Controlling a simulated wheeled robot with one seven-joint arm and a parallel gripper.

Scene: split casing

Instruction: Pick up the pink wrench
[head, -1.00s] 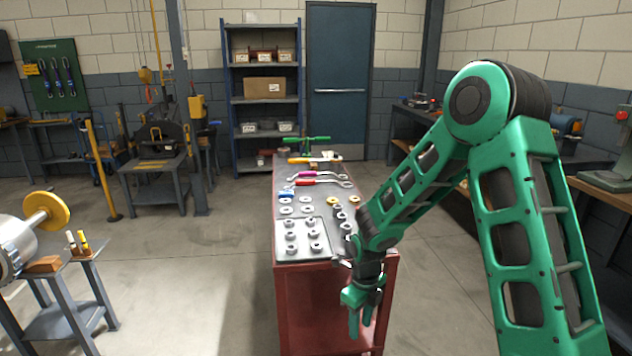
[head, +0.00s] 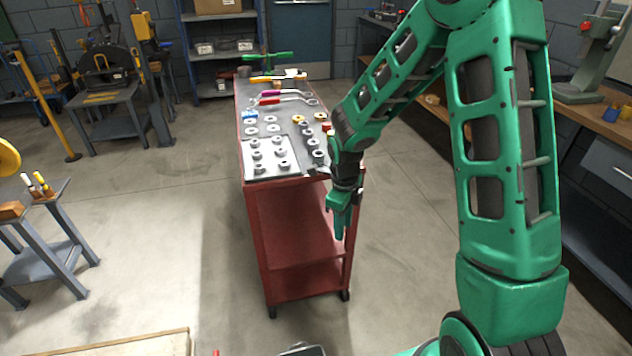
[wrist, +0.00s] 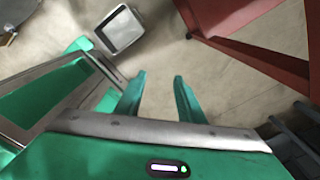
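The pink wrench (head: 272,93) lies on the top of the red cart (head: 240,110), toward its far end, with its pink handle to the left. A red-handled wrench (head: 270,101) lies close in front of it. My gripper (head: 340,228) hangs pointing down beside the near right corner of the cart, below its top and well away from the wrench. In the wrist view, its two fingers (wrist: 157,85) are apart with nothing between them. The pink wrench does not show in the wrist view.
Several grey rings and nuts (head: 272,150) cover the near part of the cart top. A green-handled tool (head: 265,57) and a yellow-handled hammer (head: 280,77) lie behind the wrenches. A workbench with a drill press (head: 590,60) is at right.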

